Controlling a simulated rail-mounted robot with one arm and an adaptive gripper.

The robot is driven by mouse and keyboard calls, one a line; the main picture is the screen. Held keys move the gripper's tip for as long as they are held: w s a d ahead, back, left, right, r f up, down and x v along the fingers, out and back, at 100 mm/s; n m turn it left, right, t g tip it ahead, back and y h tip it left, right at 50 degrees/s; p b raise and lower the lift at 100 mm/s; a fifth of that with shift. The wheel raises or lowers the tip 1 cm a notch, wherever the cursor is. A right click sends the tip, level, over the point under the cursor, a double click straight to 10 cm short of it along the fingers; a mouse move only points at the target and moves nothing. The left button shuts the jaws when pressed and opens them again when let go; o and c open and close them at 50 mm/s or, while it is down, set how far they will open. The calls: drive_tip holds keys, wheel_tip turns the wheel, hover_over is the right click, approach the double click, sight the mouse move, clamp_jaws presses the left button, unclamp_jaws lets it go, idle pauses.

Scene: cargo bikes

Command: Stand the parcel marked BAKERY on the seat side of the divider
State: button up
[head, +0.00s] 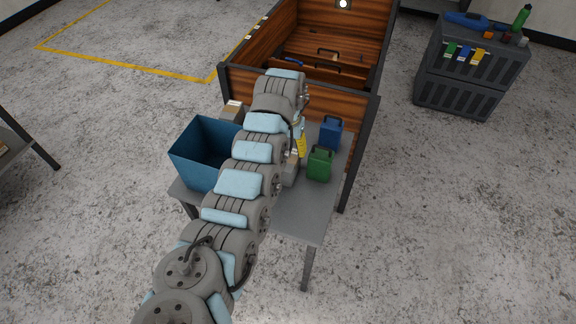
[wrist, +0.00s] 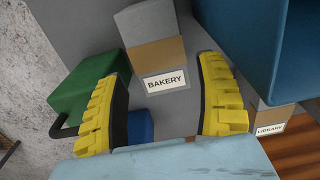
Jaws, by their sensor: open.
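The BAKERY parcel (wrist: 155,55), a grey and brown box with a white label, stands on the grey table between my gripper's fingers in the wrist view. In the head view, part of a parcel (head: 291,172) shows beside my arm, probably the same one. My gripper (wrist: 160,72) is open, one yellow finger on each side of the parcel; contact cannot be told. In the head view my arm hides most of the gripper. The wooden cargo box (head: 345,108) stands behind the table. A low board (head: 310,68) crosses its inside, seemingly the divider. The seat side cannot be told.
A blue bin (head: 205,150) stands left of my arm. A green can (head: 320,163) and a blue can (head: 331,132) stand to the right. A LIBRARY parcel (wrist: 270,120) is beside the bin. A dark cabinet (head: 468,75) with tools stands far right.

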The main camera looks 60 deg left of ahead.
sight(288, 159)
drive_tip(key=f, duration=0.3)
drive_tip(key=shift+s+d, duration=0.3)
drive_tip(key=shift+d, duration=0.05)
drive_tip(key=shift+f, duration=0.8)
drive_tip(key=c, duration=0.9)
